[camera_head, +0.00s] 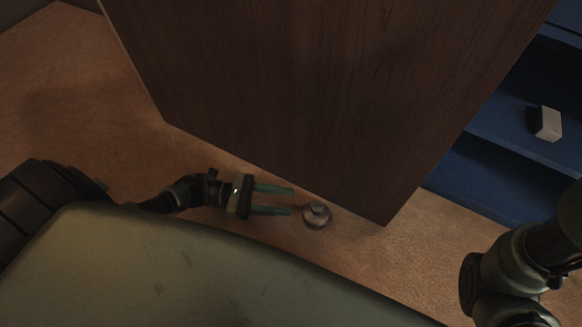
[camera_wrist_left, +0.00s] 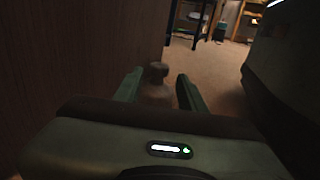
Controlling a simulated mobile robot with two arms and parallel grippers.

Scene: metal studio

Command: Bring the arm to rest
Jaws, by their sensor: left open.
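My left gripper (camera_head: 291,200) is open in the head view, its two green fingers pointing right. A round metallic knob (camera_head: 316,214) is just beyond the fingertips, close to the edge of a brown wooden panel (camera_head: 320,90). In the left wrist view the knob (camera_wrist_left: 157,85) shows between the open fingers (camera_wrist_left: 158,86), with no finger seen closed on it. I cannot tell whether the knob is fixed to the panel. Part of my right arm shows at the lower right of the head view; its gripper is out of view.
A blue shelf unit (camera_head: 485,165) with a small white block (camera_head: 548,124) on it stands at the right. Tan floor (camera_head: 60,100) is clear left of the panel. The left wrist view shows distant shelving (camera_wrist_left: 190,20) and open floor (camera_wrist_left: 215,62).

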